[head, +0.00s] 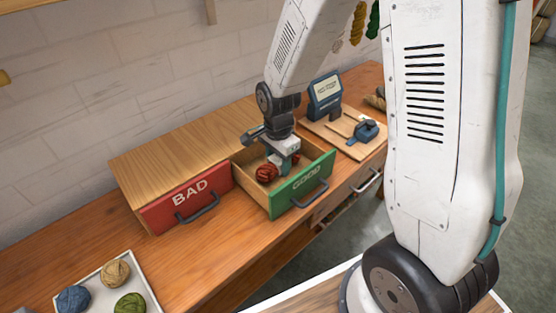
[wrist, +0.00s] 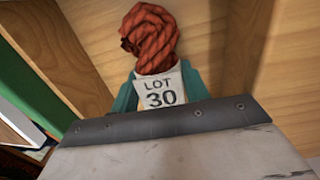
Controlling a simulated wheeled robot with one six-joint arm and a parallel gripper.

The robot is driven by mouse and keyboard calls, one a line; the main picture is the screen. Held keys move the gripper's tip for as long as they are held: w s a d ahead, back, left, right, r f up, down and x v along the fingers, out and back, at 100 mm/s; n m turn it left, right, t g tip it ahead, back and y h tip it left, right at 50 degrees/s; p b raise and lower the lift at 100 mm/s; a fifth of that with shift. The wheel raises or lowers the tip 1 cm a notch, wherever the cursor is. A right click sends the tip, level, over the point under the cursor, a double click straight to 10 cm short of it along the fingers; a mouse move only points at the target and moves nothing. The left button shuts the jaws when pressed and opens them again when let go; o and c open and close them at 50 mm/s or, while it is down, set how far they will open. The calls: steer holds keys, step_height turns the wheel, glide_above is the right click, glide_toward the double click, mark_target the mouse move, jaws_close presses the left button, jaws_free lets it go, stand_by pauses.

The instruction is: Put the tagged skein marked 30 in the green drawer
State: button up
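The green drawer (head: 300,184), marked GOOD, stands open. My gripper (head: 282,164) points down into it. In the wrist view, a red twisted skein (wrist: 152,36) with a white tag reading LOT 30 (wrist: 160,89) sits between the teal fingers of my gripper (wrist: 160,85). The fingers lie close against both sides, and the gripper looks shut on it. In the head view, the red skein (head: 266,173) shows inside the drawer walls, partly hidden by the gripper. I cannot tell whether it touches the drawer floor.
The red drawer (head: 186,203), marked BAD, is shut beside it on the left. A white tray (head: 88,279) with several skeins stands front left. A scale (head: 325,97) and a wooden board (head: 329,132) with a blue device (head: 366,130) stand right of the drawers.

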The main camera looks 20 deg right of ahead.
mark_target(278, 159)
steer(key=o, duration=0.4)
step_height(278, 159, up, 13)
steer(key=shift+s+d+r+n+t, duration=0.2)
steer(key=shift+s+d+r+n, duration=0.35)
steer(key=shift+s+r+n, duration=2.45)
steer(key=shift+s+d+r+n+t, duration=0.2)
steer(key=shift+s+d+r+n, duration=0.45)
steer(key=shift+s+n, duration=2.55)
steer(key=shift+s+d+r+n+t, duration=0.35)
steer(key=shift+s+r+n, duration=1.15)
steer(key=shift+s, duration=3.65)
steer(key=shift+d+r+m, duration=0.1)
steer(key=shift+r+m, duration=0.35)
steer(key=shift+m, duration=0.05)
